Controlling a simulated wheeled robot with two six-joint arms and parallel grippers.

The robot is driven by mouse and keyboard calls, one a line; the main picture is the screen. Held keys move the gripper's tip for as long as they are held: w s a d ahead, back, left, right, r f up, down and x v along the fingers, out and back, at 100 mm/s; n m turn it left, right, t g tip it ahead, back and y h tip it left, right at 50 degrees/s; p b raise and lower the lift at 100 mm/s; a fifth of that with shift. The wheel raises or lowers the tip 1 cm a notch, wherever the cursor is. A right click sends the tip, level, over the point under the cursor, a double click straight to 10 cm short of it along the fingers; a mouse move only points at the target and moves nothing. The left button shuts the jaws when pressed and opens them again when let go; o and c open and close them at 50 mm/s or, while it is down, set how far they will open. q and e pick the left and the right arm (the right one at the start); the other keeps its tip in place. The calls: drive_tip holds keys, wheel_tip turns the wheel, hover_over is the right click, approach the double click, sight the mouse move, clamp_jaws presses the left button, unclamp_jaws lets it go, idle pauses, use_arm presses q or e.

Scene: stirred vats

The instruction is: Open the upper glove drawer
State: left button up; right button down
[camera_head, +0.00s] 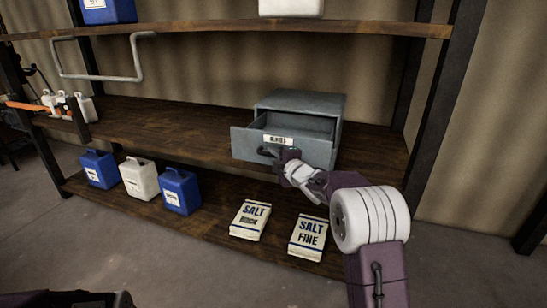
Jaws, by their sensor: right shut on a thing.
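A grey metal drawer cabinet (318,101) stands on the middle wooden shelf, right of centre. Its drawer (308,146) is pulled out toward me, and I can see into the top of it; the visible inside looks empty. A small label sits on the drawer front above a dark handle. My right gripper (274,155) is at the handle and shut on it, with its arm coming in from the lower right. The fingers hide part of the handle. Only one drawer front shows clearly. My left gripper is not in view.
Blue jugs (180,190) and a white jug (139,179) stand on the lower shelf at left. Two salt bags (308,237) lie on the lower shelf below the drawer. A dark post (440,110) rises at right.

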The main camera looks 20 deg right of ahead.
drive_tip(key=c, duration=1.4)
unclamp_jaws()
drive_tip(key=v, duration=0.9)
drive_tip(key=shift+d, duration=0.1)
